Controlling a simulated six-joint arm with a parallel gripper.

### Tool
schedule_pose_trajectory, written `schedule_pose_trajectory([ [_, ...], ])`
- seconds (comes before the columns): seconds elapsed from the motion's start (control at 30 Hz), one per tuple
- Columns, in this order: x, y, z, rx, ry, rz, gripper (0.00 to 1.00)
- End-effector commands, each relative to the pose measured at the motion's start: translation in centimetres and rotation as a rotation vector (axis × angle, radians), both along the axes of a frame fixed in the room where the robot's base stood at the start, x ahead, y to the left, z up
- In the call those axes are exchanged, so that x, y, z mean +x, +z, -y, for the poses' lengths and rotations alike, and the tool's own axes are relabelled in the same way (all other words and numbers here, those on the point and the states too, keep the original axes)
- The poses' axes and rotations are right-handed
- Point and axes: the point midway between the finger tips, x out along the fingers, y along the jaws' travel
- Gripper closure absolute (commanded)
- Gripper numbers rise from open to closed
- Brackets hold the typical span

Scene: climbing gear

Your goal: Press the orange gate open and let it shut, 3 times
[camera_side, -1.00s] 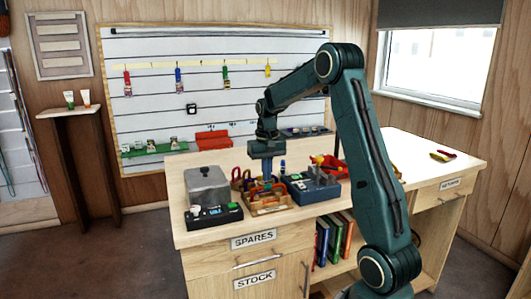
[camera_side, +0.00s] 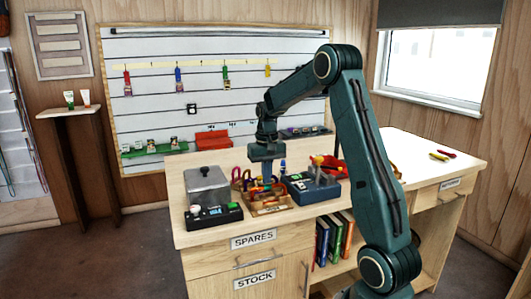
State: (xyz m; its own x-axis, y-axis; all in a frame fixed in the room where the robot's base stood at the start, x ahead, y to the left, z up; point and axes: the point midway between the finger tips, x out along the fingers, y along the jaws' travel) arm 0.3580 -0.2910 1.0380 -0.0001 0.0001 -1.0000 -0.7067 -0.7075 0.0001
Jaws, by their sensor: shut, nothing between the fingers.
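My gripper (camera_side: 266,176) points straight down over the wooden tray (camera_side: 271,208) on the bench. It is shut with nothing between its fingers. Several small coloured items, some orange-red, stand or lie in the tray around and below the fingertips. The orange gate is too small to pick out among them. I cannot tell whether the fingertips touch anything there.
A grey box (camera_side: 208,186) stands left of the tray, with a dark device (camera_side: 214,215) in front. A blue-grey case (camera_side: 313,188) stands close on the right. A red bin (camera_side: 330,166) is behind it. The bench's right part (camera_side: 425,170) is mostly clear.

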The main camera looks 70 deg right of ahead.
Motion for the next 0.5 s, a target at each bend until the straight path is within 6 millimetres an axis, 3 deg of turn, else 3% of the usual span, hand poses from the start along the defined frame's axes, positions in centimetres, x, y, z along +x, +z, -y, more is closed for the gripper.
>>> schedule_pose_trajectory([
  [0.5,0.0,-1.2,0.0,0.001,0.0,-0.001,1.0],
])
